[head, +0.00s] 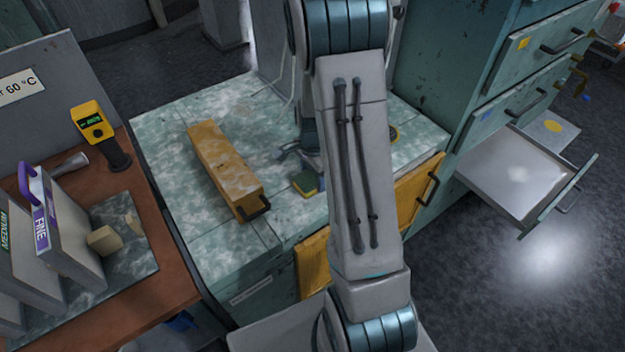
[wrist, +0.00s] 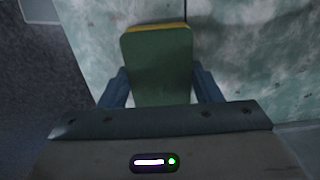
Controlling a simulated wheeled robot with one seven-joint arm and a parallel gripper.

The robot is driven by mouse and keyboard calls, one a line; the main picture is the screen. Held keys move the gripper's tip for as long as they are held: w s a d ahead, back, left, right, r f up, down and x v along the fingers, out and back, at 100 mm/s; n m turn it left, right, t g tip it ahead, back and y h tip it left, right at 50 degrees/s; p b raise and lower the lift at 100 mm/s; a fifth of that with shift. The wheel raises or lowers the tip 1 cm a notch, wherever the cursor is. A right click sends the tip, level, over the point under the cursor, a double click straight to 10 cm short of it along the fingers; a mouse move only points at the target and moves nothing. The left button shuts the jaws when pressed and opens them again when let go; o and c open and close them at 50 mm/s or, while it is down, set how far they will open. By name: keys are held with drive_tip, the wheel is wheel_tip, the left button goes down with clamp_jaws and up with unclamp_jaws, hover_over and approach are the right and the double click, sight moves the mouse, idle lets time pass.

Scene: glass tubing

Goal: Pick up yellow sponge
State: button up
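The sponge (head: 305,183) is small, with a dark green face and a yellow edge. It is on the mottled green-white counter (head: 180,130), just left of my arm in the head view. In the wrist view the sponge (wrist: 157,65) shows its green face, with a thin yellow strip at its far edge. My gripper (wrist: 160,85) is open, with one blue-grey finger on each side of the sponge in that view. In the head view my gripper (head: 296,152) is just behind the sponge, partly hidden by my arm. Finger contact cannot be made out.
A long worn yellow box (head: 222,165) with a dark handle lies left of the sponge. A brown bench (head: 150,290) with upright panels and a yellow meter (head: 93,122) stands at left. An open drawer (head: 515,175) juts out at right.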

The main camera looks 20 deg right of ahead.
drive_tip(key=shift+c, duration=0.3)
drive_tip(key=shift+r, duration=0.8)
wheel_tip(320, 180, up, 3)
drive_tip(key=shift+f+b, duration=0.2)
drive_tip(key=shift+b, duration=0.25)
drive_tip(key=w+d+r+b, duration=0.1)
drive_tip(key=w+d+r, duration=0.1)
drive_tip(key=d, duration=0.3)
drive_tip(key=w+d+r, duration=0.3)
drive_tip(key=d+r, duration=0.1)
drive_tip(key=d, duration=0.1)
drive_tip(key=shift+d+r+b, duration=0.3)
drive_tip(key=shift+r+b, duration=0.1)
drive_tip(key=shift+o, duration=0.2)
drive_tip(key=shift+a, duration=0.1)
